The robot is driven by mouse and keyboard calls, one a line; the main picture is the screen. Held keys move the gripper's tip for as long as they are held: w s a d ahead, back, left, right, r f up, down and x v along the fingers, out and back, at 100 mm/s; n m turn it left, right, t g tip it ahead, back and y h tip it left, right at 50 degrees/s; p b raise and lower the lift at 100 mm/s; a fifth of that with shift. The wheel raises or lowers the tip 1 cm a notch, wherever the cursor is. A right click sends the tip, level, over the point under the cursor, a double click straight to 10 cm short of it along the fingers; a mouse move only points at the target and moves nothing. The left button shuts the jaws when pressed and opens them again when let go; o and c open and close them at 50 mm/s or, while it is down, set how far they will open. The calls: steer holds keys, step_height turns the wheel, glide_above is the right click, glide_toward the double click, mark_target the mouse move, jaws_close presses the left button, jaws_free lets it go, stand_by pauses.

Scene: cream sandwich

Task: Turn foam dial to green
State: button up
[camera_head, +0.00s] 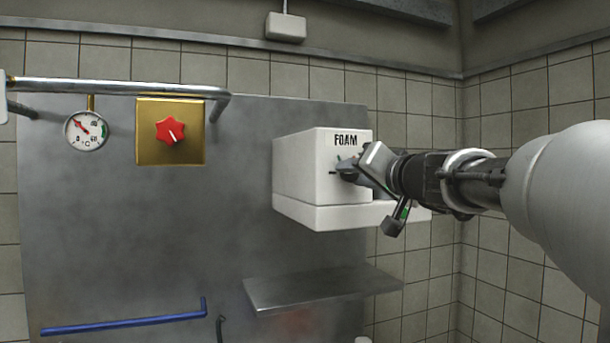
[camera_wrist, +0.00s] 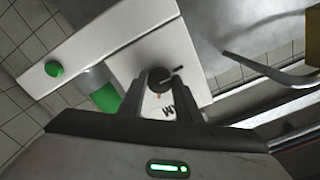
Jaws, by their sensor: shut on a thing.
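The white foam dispenser (camera_head: 312,165), marked FOAM, hangs on the steel wall panel. My gripper (camera_head: 352,170) reaches its front from the right. In the wrist view my gripper (camera_wrist: 159,82) is shut on the dark foam dial (camera_wrist: 161,77), with one finger on each side. A thin pointer sticks out from the dial, towards the upper right in that view. A green round spot (camera_wrist: 55,69) and a green part (camera_wrist: 105,97) show to the left of the dial. The pointer is not directed at either. In the head view my fingers partly hide the dial.
A red star-shaped knob (camera_head: 170,131) on a brass plate and a round gauge (camera_head: 86,130) are on the left. A metal rail (camera_head: 120,87) runs above them. A steel shelf (camera_head: 320,287) juts out below the dispenser. A blue bar (camera_head: 125,324) is lower left.

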steer(key=shift+f+m, duration=0.1)
steer(key=shift+m, duration=0.2)
steer(key=m+b, duration=0.2)
steer(key=m, duration=0.8)
steer(key=shift+m+b, duration=0.35)
steer(key=shift+m, duration=0.05)
steer(key=o, duration=1.1)
steer(key=shift+c, duration=0.2)
steer(key=b+v, duration=0.2)
steer(key=v, duration=1.5)
steer(key=shift+s, duration=0.15)
